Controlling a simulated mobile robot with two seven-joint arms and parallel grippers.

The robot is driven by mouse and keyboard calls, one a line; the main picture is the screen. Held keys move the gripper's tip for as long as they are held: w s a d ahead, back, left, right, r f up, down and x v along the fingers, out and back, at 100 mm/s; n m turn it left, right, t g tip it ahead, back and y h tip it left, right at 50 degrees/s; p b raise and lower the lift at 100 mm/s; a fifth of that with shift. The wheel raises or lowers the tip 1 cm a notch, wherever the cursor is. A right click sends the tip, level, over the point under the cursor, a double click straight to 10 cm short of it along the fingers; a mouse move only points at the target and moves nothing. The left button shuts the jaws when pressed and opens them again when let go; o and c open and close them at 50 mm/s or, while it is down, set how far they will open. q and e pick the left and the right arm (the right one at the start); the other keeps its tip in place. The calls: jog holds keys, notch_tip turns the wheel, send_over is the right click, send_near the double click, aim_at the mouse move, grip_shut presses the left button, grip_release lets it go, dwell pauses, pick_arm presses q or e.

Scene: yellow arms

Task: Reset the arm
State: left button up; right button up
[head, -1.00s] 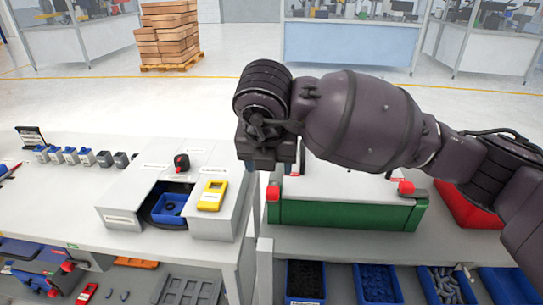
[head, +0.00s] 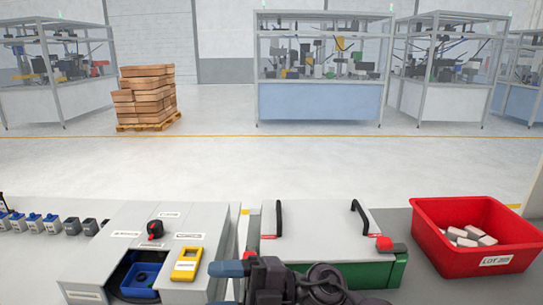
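My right arm (head: 315,287) shows only at the bottom middle of the head view, in front of the grey and green case. Its dark gripper (head: 224,286) points left, over the right side of the grey station. Two blue-grey fingertips show with a gap between them, the lower one cut by the bottom edge. I see nothing held between them. My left gripper and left arm are not in view.
The grey station (head: 130,240) holds a yellow device (head: 187,264) and blue tray (head: 141,279). The green case (head: 385,274) has a grey lid with black handles. A red bin (head: 450,255) with grey pieces stands right. Open floor lies behind.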

jog(key=w+d+f+m+t+h, duration=0.3)
jog(key=d+f+m+t+h, duration=0.3)
jog(key=d+m+t, duration=0.5)
jog(key=w+d+f+m+t+h, duration=0.35)
jog(key=d+f+m+t, duration=0.5)
jog(key=m+t, duration=0.4)
jog(key=s+d+f+m+g+h, duration=0.8)
jog(key=s+d+f, duration=0.7)
jog(key=s+f, duration=0.2)
notch_tip(320, 180, down, 3)
jog(key=shift+d+r+m+h, duration=0.2)
jog(key=shift+d+m+h, duration=0.3)
jog(key=shift+h, duration=0.75)
jog(key=shift+o, duration=0.2)
jog(key=shift+w+a, duration=0.1)
